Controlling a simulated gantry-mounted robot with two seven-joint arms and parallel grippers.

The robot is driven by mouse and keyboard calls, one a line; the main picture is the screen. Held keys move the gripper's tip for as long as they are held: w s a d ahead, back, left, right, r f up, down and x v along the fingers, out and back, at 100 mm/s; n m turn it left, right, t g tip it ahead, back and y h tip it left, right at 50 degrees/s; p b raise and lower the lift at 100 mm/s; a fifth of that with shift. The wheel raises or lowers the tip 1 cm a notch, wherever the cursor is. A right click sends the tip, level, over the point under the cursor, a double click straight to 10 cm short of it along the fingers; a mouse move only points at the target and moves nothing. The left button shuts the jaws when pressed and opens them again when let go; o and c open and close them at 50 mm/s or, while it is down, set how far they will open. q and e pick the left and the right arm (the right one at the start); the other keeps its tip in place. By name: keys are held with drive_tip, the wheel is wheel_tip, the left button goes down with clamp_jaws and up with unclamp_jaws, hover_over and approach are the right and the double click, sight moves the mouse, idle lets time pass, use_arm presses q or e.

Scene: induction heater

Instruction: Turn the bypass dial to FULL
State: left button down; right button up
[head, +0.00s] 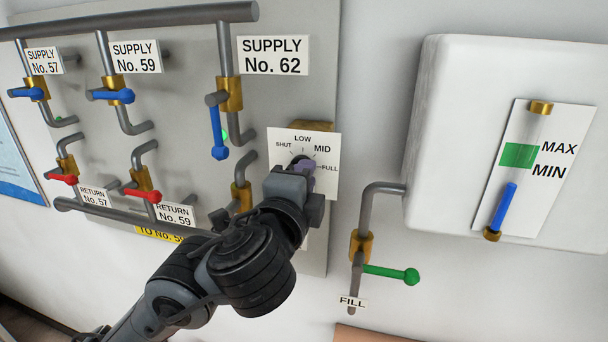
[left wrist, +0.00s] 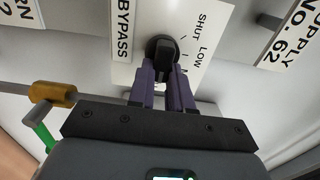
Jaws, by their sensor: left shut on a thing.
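The bypass dial (left wrist: 161,46) is a round black knob with a raised grip on a white label plate (head: 318,147). The plate is marked SHUT, LOW, MID and FULL in the head view; the wrist view shows BYPASS, SHUT and LOW. My left gripper (left wrist: 166,66) has its two purple fingers closed on the dial's grip, one on each side. In the head view my left gripper (head: 302,163) and wrist cover most of the dial, so I cannot tell which mark it points to. My right gripper is in neither view.
Left of the dial are pipes with blue valve handles (head: 217,132) and red valve handles (head: 141,191). To the right are a white tank (head: 460,130) with a level gauge and a green FILL valve handle (head: 392,273). A pipe (head: 378,205) runs between dial and tank.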

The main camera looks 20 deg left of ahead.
use_arm(q)
drive_tip(key=shift+d, duration=0.1)
idle(0.3)
drive_tip(key=c, duration=1)
unclamp_jaws()
drive_tip(key=shift+c, duration=0.2)
drive_tip(key=shift+s, duration=0.1)
drive_tip(key=s+b, duration=0.1)
drive_tip(key=s, duration=0.9)
drive_tip(key=shift+s+d, duration=0.35)
